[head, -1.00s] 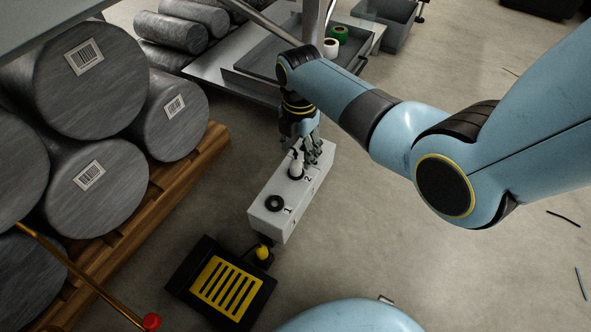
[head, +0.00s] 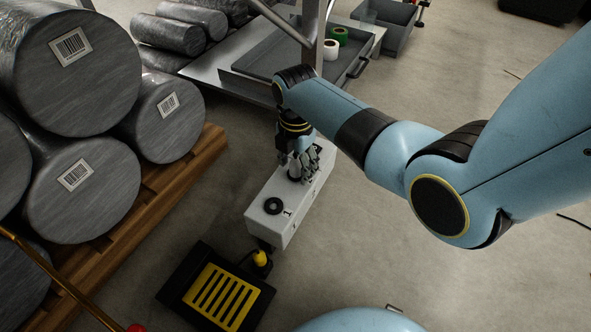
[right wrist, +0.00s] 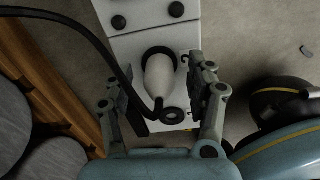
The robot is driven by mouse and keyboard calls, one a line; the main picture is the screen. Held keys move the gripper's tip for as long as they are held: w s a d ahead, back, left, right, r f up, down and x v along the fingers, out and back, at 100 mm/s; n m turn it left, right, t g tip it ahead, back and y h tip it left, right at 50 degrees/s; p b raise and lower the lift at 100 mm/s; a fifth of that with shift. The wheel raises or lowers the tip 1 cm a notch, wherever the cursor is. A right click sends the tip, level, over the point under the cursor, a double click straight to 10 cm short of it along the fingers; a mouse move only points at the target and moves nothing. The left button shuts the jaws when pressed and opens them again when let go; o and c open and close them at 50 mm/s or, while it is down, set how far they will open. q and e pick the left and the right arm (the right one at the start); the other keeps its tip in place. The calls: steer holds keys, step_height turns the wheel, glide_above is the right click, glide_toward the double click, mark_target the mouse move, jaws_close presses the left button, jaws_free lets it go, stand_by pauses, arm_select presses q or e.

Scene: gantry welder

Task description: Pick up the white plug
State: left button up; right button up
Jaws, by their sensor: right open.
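The white plug (right wrist: 160,78) stands in a socket on the white socket box (head: 259,219), seen in the right wrist view with a black cable bending from its near end. My right gripper (right wrist: 160,95) is open, with one finger on each side of the plug; I cannot tell whether either finger touches it. In the head view the right gripper (head: 301,165) is over the far half of the box and mostly hides the plug. An empty dark round socket (head: 273,206) marked 1 is at the box's near end. My left gripper is not in view.
A black and yellow pedal (head: 217,296) lies on the floor in front of the box. Grey cylinders (head: 80,190) are stacked on a wooden pallet (head: 190,170) at the left. A metal table with a tray (head: 250,62) stands behind.

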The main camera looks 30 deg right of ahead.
jaws_close()
stand_by(0.5)
